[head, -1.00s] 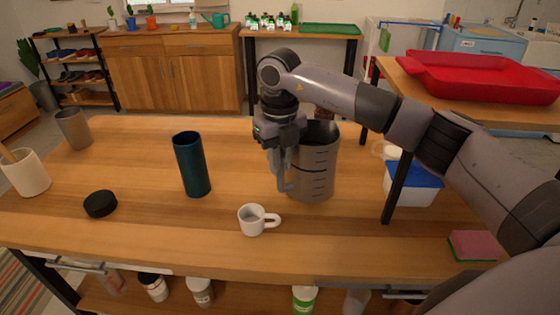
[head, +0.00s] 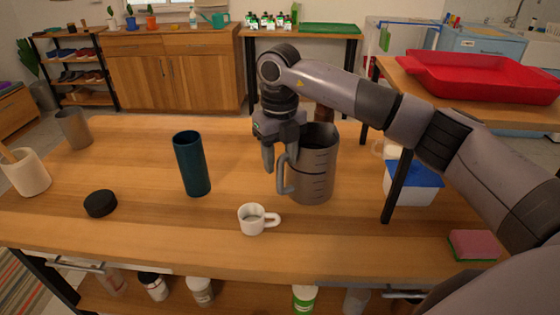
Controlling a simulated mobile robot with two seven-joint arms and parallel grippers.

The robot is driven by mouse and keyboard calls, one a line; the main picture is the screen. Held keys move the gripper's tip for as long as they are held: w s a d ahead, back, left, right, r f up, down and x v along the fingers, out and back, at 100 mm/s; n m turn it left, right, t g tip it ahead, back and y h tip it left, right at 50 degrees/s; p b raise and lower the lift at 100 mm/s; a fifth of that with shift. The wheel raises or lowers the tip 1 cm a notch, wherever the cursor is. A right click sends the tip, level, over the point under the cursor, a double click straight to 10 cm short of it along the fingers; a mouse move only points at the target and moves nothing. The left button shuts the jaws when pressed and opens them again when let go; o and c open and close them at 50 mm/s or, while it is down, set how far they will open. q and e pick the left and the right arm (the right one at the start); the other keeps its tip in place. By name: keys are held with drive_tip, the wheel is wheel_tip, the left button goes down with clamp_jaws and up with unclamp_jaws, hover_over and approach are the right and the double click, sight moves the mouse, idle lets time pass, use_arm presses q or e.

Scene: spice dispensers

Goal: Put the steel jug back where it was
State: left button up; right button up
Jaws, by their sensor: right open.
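The steel jug (head: 316,170) stands upright on the wooden table, right of the picture's middle. It is grey with measuring marks, and its handle (head: 282,176) points left. My right gripper (head: 276,162) is open, pointing down just beside the handle at the jug's upper left. It holds nothing; whether a finger touches the handle I cannot tell. My left gripper is not in view.
A white mug (head: 252,220) stands just in front of the jug. A dark teal tumbler (head: 192,165) is to the left, with a black lid (head: 100,204) near it. A blue-lidded container (head: 414,182) and a table post (head: 397,188) stand to the right.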

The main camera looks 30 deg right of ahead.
wheel_tip(320, 180, up, 11)
idle(0.3)
drive_tip(key=shift+s+f, duration=0.1)
drive_tip(key=shift+f, duration=0.1)
